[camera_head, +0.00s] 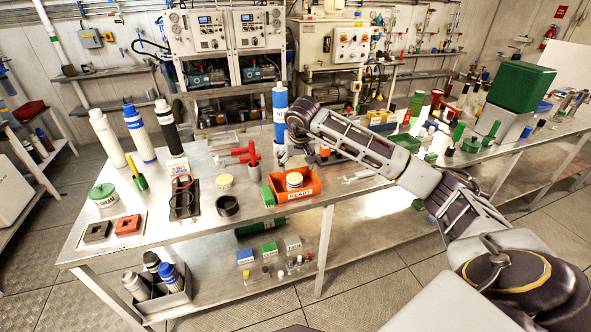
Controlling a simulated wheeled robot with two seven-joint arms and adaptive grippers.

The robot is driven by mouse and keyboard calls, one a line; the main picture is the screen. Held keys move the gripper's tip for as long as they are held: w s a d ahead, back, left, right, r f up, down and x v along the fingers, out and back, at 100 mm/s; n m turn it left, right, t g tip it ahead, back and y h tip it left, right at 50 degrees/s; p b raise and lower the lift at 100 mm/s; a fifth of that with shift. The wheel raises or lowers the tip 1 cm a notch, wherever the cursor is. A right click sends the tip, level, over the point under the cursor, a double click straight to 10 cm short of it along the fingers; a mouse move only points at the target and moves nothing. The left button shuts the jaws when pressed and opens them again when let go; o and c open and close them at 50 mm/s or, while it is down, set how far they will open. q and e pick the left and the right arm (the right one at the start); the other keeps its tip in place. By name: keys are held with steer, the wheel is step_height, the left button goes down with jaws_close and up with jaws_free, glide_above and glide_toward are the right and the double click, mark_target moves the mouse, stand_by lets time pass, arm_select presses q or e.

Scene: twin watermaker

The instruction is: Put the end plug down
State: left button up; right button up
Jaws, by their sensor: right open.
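A round white plug-like piece (294,180), which looks like the end plug, sits in the orange tray marked READY (292,195) on the metal table. My right arm reaches in from the right over the table. My right gripper (298,150) points down just behind and above the orange tray, small and partly hidden by my wrist. It is open, apart from the white piece, and I see nothing held in it. A blue-and-white upright cylinder (280,112) stands right beside my wrist. My left gripper is not in view.
Left of the tray are a black ring (228,206), a cream disc (225,182) and a red tool (238,156). A green box (520,86) stands at the right. The front left tabletop has some bare room.

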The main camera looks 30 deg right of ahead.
steer(key=shift+v, duration=1.8)
